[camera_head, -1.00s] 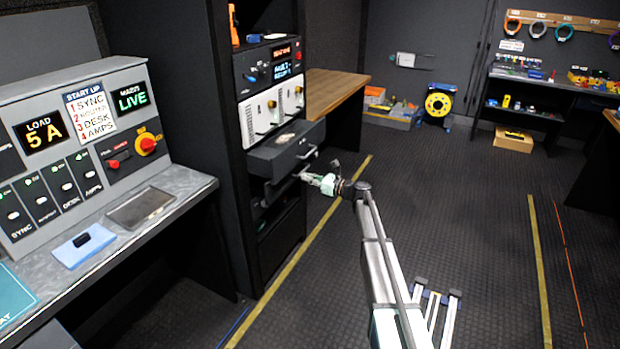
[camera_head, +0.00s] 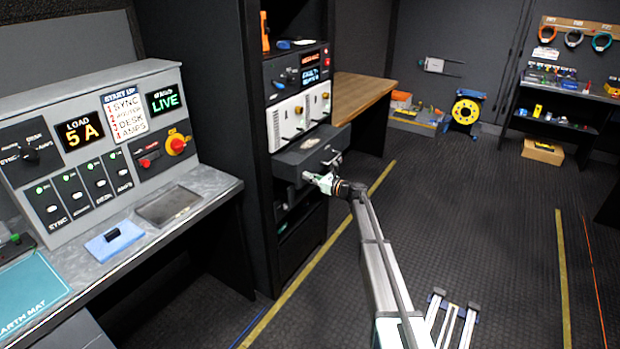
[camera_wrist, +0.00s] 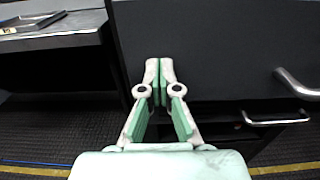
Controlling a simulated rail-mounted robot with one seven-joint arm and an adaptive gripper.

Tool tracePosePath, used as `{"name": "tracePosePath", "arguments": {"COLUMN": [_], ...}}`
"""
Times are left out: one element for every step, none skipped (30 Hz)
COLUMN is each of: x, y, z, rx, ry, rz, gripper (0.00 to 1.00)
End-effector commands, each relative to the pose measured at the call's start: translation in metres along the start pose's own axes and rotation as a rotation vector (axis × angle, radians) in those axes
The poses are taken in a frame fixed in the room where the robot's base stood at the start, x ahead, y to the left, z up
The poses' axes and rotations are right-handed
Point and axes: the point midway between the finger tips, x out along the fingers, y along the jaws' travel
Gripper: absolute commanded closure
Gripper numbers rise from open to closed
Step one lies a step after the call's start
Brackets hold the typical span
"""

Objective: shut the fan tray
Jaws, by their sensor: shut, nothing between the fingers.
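The fan tray looks to be the dark grey drawer (camera_head: 300,162) in the rack, sticking out below the white modules. Its metal handle (camera_head: 332,157) is on its front. In the wrist view a dark front panel (camera_wrist: 210,50) fills the upper middle, with a handle (camera_wrist: 300,86) at the right. My gripper (camera_head: 308,177) is at the tray's front, low and left of the handle. In the wrist view my gripper (camera_wrist: 159,62) is shut and empty, its tips in front of the dark panel. Whether they touch it I cannot tell.
A second handle (camera_wrist: 278,119) sits lower, below the panel. A wooden bench (camera_head: 362,90) is behind the rack. The floor to the right is open.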

Motion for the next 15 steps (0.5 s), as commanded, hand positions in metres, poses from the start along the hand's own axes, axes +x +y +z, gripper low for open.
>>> {"name": "tracePosePath", "arguments": {"x": [0.0,0.0,0.001,0.003,0.005,0.011,0.016,0.023,0.034,0.042,0.051,0.064,0.073,0.082,0.093], "y": [0.0,0.0,0.0,0.0,0.0,-0.001,-0.001,-0.001,-0.001,-0.002,-0.002,-0.002,-0.002,-0.003,-0.002], "z": [0.0,0.0,0.0,0.0,-0.001,-0.001,-0.002,-0.002,-0.003,-0.003,-0.003,-0.003,-0.003,-0.003,-0.002], "rx": [0.0,0.0,0.0,0.0,0.0,-0.001,-0.001,-0.001,-0.001,-0.001,-0.002,-0.002,-0.002,-0.002,-0.002], "ry": [0.0,0.0,0.0,0.0,0.0,0.0,0.0,0.0,0.0,0.0,0.0,-0.001,-0.001,-0.001,-0.001], "rz": [0.0,0.0,0.0,0.001,0.001,0.002,0.002,0.003,0.003,0.003,0.004,0.004,0.004,0.003,0.004], "gripper": [1.0,1.0,1.0,1.0,1.0,1.0,1.0,1.0,1.0,1.0,1.0,1.0,1.0,1.0,1.0]}}
